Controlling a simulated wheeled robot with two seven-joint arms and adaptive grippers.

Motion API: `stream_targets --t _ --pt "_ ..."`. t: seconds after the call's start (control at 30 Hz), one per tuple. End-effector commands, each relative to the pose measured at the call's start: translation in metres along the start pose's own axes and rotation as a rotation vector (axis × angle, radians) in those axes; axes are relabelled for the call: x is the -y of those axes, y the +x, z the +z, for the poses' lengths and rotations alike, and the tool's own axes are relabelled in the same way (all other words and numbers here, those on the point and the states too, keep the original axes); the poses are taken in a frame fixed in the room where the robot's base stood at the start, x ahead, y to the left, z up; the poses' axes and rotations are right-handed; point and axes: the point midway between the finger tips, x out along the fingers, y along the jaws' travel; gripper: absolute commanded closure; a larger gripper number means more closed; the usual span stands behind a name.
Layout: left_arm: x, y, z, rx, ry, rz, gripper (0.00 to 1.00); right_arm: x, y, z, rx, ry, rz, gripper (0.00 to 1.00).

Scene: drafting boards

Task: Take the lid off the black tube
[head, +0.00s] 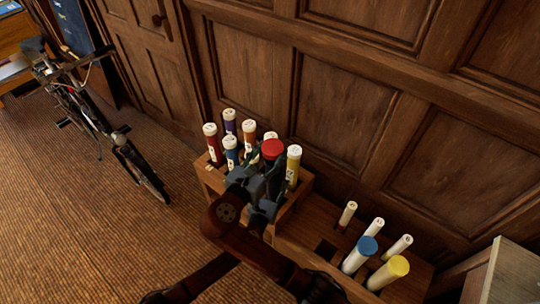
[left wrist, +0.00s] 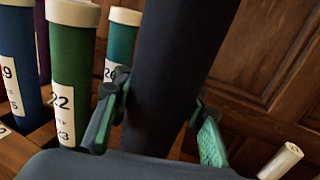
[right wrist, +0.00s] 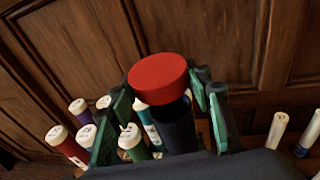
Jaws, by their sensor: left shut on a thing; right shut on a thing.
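The black tube (left wrist: 172,75) stands between the fingers of my left gripper (left wrist: 160,100) in the left wrist view, gripped on its body. In the head view the lid (head: 272,148) shows above my right gripper (head: 266,168), which hides most of the tube. My left gripper is hard to separate there.
Several white-capped tubes crowd the wooden rack (head: 301,195) around the black tube, including a yellow one (head: 292,168) close by. A second rack at right holds blue-capped (head: 361,253) and yellow-capped (head: 388,272) tubes. Wall panels stand close behind. A bicycle (head: 95,120) is at left.

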Motion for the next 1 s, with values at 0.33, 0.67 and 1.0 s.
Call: stream_targets --t 0.33,0.67,1.0 --pt "0.000 0.000 0.000 0.000 0.000 0.000 0.52 0.000 0.000 -0.001 0.000 0.000 -0.001 0.83" --pt "0.000 0.000 0.000 0.000 0.000 0.000 0.41 0.000 0.000 -0.001 0.000 -0.001 -0.001 0.83" --pt "-0.001 -0.026 -0.002 -0.002 -0.001 0.000 0.41 0.000 0.000 -0.001 0.000 0.000 -0.001 0.83"
